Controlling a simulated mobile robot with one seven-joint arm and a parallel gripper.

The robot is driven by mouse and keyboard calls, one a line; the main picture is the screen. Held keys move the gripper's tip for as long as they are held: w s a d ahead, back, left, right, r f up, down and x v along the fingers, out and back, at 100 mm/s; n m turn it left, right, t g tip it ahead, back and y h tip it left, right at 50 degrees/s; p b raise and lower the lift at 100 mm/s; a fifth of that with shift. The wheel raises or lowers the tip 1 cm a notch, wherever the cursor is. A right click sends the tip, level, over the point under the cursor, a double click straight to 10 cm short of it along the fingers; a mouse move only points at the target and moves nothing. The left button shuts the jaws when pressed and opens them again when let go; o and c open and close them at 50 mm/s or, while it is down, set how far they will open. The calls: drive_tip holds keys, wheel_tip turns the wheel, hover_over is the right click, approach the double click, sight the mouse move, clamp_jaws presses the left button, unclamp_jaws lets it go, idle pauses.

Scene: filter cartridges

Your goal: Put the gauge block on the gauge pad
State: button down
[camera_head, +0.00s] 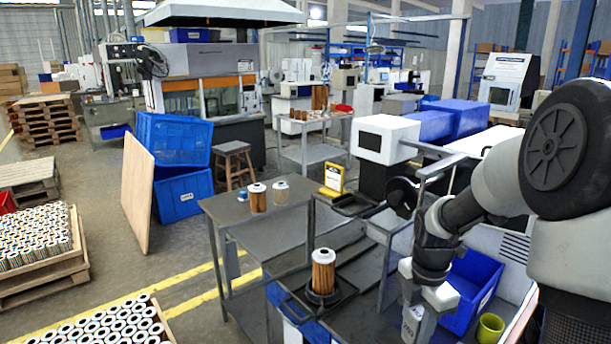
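I cannot clearly pick out a gauge block or a gauge pad. A small yellow stand (333,179) with a dark base sits at the back right of the grey bench (270,232); I cannot tell whether it is part of the gauge. A small blue and white piece (243,195) lies on the bench's left side. My gripper (421,318) points down at the lower right, well right of and nearer than the yellow stand. Its fingertips are partly hidden. A pale, marked surface shows by the fingers; I cannot tell whether it is held.
A tan filter cartridge (323,270) stands upright on a black round base (323,296) left of my gripper. Two more cartridges, one tan (258,198) and one pale (281,192), stand on the bench. A blue bin (472,290) and a green cup (490,328) are at right.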

drive_tip(key=a+r+m+p, duration=0.4)
drive_tip(key=a+m+p, duration=0.4)
drive_tip(key=m, duration=1.3)
drive_tip(key=a, duration=0.2)
drive_tip(key=shift+a+r+m, duration=0.3)
drive_tip(key=shift+a+r, duration=0.05)
drive_tip(key=shift+r, duration=0.05)
drive_tip(key=shift+w, duration=0.1)
